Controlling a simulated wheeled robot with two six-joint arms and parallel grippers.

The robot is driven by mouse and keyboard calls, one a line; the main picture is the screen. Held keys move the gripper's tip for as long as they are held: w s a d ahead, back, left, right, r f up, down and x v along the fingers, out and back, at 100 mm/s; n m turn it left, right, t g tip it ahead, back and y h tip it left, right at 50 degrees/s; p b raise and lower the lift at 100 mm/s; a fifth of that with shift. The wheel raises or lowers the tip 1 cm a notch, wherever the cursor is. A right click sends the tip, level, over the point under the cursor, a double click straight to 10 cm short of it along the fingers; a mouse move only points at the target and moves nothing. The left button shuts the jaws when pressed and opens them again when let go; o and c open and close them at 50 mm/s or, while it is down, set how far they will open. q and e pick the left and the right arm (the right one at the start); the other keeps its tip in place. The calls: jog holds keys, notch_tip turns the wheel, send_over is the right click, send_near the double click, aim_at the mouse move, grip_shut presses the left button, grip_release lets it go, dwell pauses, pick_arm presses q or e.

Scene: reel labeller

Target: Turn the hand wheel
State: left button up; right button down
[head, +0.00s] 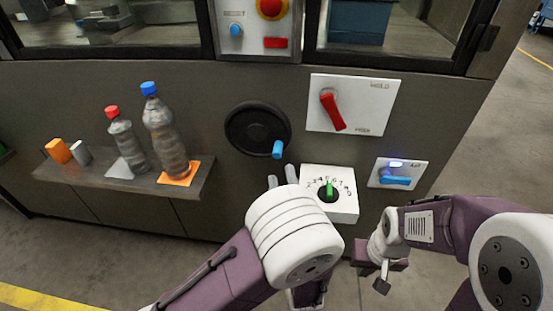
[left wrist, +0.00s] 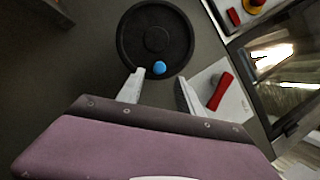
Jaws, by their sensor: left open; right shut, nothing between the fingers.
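The hand wheel (head: 250,126) is a black disc on the dark front panel of the machine, with a blue handle (head: 277,149) at its lower right rim. My left gripper (head: 281,178) is open just below the handle in the head view, apart from it as far as I can tell. In the left wrist view the wheel (left wrist: 155,38) is ahead, and its blue handle (left wrist: 159,68) lies beyond and between the two open fingers (left wrist: 160,88). My right gripper (head: 378,284) is shut and empty at the lower right, away from the wheel.
A red lever switch (head: 333,110), a numbered dial with a green pointer (head: 329,190) and a blue lever (head: 396,180) sit right of the wheel. A shelf (head: 60,185) at left holds two bottles and small blocks. A red button (head: 271,7) is above.

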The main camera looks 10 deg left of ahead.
aim_at(277, 157)
pick_arm(q)
jog(key=b+x, duration=0.1)
jog(key=x, duration=0.7)
jog(key=shift+w+a, duration=0.1)
grip_shut()
dwell(1.1)
